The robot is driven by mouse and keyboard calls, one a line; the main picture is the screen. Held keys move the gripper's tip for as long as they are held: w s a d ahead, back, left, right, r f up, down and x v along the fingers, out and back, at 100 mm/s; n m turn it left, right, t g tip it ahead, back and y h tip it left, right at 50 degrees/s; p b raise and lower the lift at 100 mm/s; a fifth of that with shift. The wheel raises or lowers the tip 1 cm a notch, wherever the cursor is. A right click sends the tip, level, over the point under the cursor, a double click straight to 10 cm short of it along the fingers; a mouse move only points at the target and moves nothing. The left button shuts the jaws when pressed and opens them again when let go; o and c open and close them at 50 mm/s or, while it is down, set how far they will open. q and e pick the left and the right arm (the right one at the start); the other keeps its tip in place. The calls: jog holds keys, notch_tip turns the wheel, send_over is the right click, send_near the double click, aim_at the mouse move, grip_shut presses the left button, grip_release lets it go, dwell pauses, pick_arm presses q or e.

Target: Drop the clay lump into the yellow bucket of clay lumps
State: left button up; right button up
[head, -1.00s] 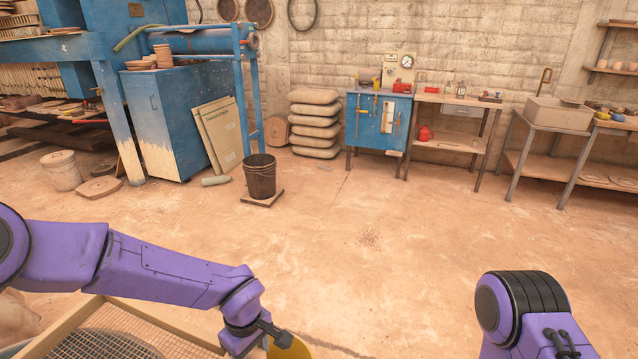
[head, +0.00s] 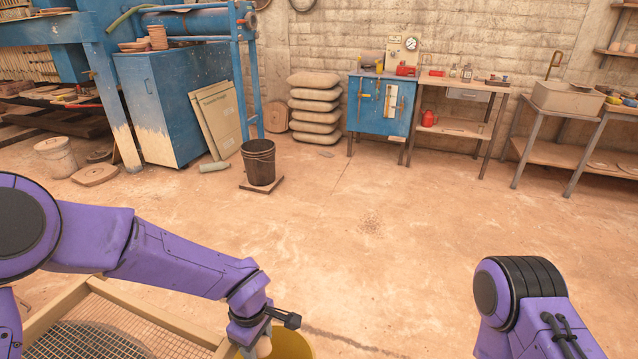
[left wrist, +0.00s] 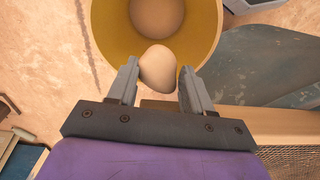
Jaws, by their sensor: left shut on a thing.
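The clay lump (left wrist: 158,69) is pale tan and rounded. It sits between the fingers of my left gripper (left wrist: 159,80), which is shut on it, in the left wrist view. The yellow bucket (left wrist: 104,32) lies beyond the fingers, and the held lump appears over its opening. My right gripper is out of view; only part of that arm shows.
A wooden-framed mesh screen (head: 150,320) stands left of the bucket, under my left arm. A black bucket (head: 258,165) stands on a small board farther back. A blue cabinet (head: 380,110) and workbenches line the wall. The middle floor is clear.

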pick_arm(q)
jog(key=shift+s, duration=0.1)
jog(key=o, duration=1.3)
jog(key=shift+c, duration=0.2)
notch_tip(320, 180, up, 10)
jog(key=shift+r+p, duration=0.25)
jog(key=shift+p, duration=0.15)
